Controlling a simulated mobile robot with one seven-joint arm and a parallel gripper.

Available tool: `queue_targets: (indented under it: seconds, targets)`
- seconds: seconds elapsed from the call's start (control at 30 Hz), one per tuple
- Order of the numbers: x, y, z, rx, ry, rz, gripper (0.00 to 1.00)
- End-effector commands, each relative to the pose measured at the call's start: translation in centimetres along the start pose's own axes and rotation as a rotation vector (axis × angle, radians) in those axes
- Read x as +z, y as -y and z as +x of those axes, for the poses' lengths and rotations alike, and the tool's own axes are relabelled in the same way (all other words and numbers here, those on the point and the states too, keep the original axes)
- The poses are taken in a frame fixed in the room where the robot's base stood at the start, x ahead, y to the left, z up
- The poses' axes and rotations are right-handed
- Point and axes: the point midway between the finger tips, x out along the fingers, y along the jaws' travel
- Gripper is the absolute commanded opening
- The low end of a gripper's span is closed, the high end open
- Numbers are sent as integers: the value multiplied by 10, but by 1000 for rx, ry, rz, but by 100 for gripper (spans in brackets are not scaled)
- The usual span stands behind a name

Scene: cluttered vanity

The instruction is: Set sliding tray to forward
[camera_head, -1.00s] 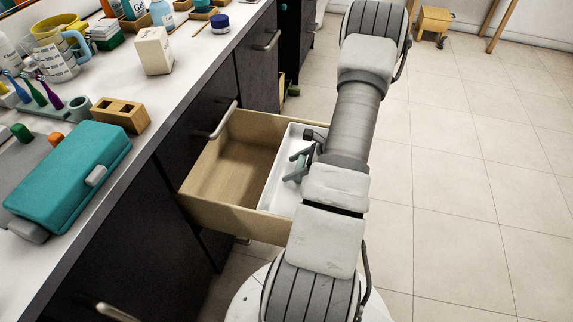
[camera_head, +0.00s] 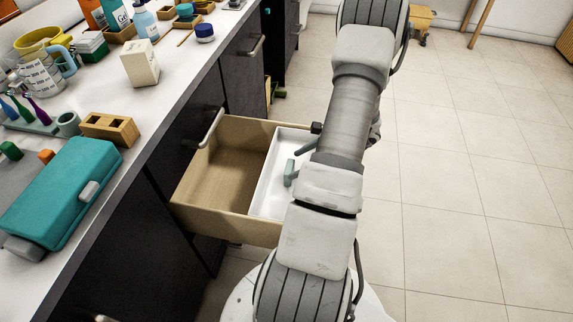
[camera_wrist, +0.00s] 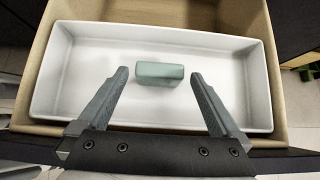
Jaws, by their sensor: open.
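The sliding tray (camera_head: 267,188) is a shallow white tray in an open wooden drawer, at the drawer's right end, away from the cabinet. It fills most of the wrist view (camera_wrist: 65,80). A small grey-green block (camera_wrist: 160,74) rises from its floor near the middle; it shows partly beside my arm in the head view (camera_head: 290,173). My gripper (camera_wrist: 159,77) is open above the tray, its fingertips on the left and right of the block with gaps on both sides. My arm hides the tray's right part in the head view.
The wooden drawer (camera_head: 212,185) has a bare floor left of the tray. A counter with a teal case (camera_head: 62,195), a cream box (camera_head: 139,63) and a wooden holder (camera_head: 108,130) runs along the left. Cabinet handles (camera_head: 211,128) stick out nearby. Open tiled floor lies right.

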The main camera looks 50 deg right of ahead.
Motion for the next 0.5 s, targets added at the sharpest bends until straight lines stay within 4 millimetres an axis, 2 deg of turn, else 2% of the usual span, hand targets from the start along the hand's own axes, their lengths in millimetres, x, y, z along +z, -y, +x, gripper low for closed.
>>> queue_targets:
  seconds: [0.03,0.2,0.3,0.5]
  targets:
    - [3,1,-17,-4,-2,-1,100]
    - [2,1,-57,-3,-2,-1,100]
    - [1,0,-76,-3,-2,0,100]
    - [0,0,-97,-1,-1,-1,100]
